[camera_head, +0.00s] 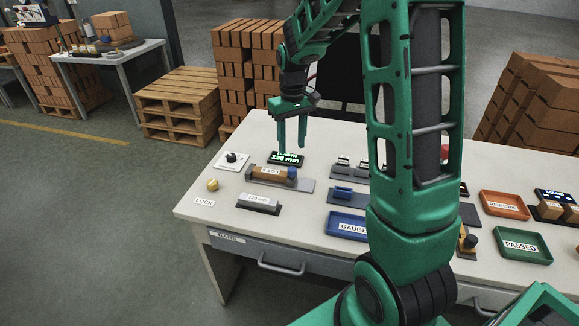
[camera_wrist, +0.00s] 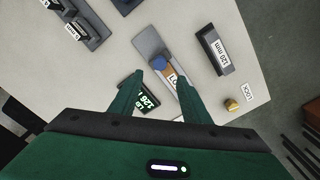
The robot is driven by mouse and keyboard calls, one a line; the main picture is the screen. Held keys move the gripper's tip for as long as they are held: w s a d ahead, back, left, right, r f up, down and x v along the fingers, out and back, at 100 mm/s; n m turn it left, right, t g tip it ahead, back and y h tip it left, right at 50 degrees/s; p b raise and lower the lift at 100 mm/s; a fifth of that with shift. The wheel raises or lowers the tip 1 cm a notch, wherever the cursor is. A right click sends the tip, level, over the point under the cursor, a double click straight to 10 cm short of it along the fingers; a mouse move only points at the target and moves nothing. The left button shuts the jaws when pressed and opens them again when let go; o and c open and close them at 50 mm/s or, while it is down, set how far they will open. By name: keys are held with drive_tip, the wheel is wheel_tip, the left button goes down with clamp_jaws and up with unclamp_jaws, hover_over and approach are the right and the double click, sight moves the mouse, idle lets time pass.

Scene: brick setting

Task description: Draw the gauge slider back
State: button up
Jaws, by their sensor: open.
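The length gauge has a grey rail (camera_head: 304,186) on the table, with an orange-brown brick (camera_head: 268,174) and a blue slider knob (camera_head: 292,172) at the brick's right end. In the wrist view the blue knob (camera_wrist: 159,63) sits against the end of the brick (camera_wrist: 170,79), and bare rail (camera_wrist: 146,39) runs beyond it. My gripper (camera_head: 291,144) is open and empty, pointing down behind and above the gauge. In the wrist view its fingertips (camera_wrist: 160,77) appear either side of the brick, close to the knob; I see no contact.
A display with green digits (camera_head: 287,159) stands behind the gauge, and a white dial plate (camera_head: 232,160) is to its left. A brass knob (camera_head: 213,184) is near the LOCK label. A 120 mm block (camera_head: 258,202) lies in front. A blue tray (camera_head: 345,226) is to the right.

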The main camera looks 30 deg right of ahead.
sight(292, 168)
wheel_tip(292, 168, down, 9)
drive_tip(key=shift+f, duration=0.15)
idle(0.4)
